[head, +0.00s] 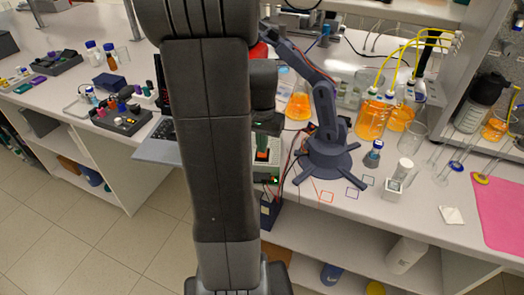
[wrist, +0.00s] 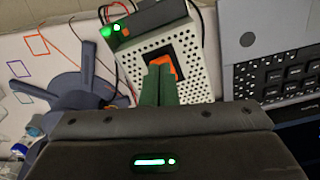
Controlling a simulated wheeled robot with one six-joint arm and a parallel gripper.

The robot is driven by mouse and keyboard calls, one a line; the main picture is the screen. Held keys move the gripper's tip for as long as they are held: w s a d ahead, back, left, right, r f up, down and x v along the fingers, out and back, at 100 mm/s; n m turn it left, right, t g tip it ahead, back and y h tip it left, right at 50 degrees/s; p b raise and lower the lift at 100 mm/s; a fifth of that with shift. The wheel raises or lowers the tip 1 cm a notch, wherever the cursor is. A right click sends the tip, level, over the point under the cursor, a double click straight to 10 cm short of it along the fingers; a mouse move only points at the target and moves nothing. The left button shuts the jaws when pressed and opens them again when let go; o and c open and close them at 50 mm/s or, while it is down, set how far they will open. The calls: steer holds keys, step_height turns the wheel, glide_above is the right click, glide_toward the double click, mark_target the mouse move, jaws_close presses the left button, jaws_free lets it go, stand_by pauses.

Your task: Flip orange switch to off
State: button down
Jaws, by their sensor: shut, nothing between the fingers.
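The orange switch (wrist: 172,66) sits on a light, perforated power box (wrist: 195,50) in the wrist view. My gripper (wrist: 160,68), with green fingers, is shut and empty. Its tips lie over the switch and partly cover it; I cannot tell whether they touch it. In the head view the box (head: 266,176) stands near the bench's front edge, just right of my arm, with a small orange patch of the switch (head: 262,155) showing by my gripper. Green lights (wrist: 117,28) glow on the box's end panel. The switch's on or off position is unclear.
A dark blue robot arm on a star-shaped base (head: 325,160) stands right of the box, with cables between them. A laptop (head: 158,145) lies to the left. Flasks of orange liquid (head: 371,120) stand behind at the right. Floor is free in front of the bench.

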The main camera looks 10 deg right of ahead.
mark_target(262, 155)
steer(key=shift+f+b, duration=0.7)
steer(key=shift+f, duration=0.3)
stand_by(0.5)
steer(key=shift+r, duration=0.2)
step_height(262, 155, up, 7)
steer(key=p, duration=0.6)
steer(key=shift+f, duration=0.1)
steer(key=shift+f, duration=0.15)
steer(key=shift+f+b, duration=2.9)
steer(key=shift+f, duration=0.4)
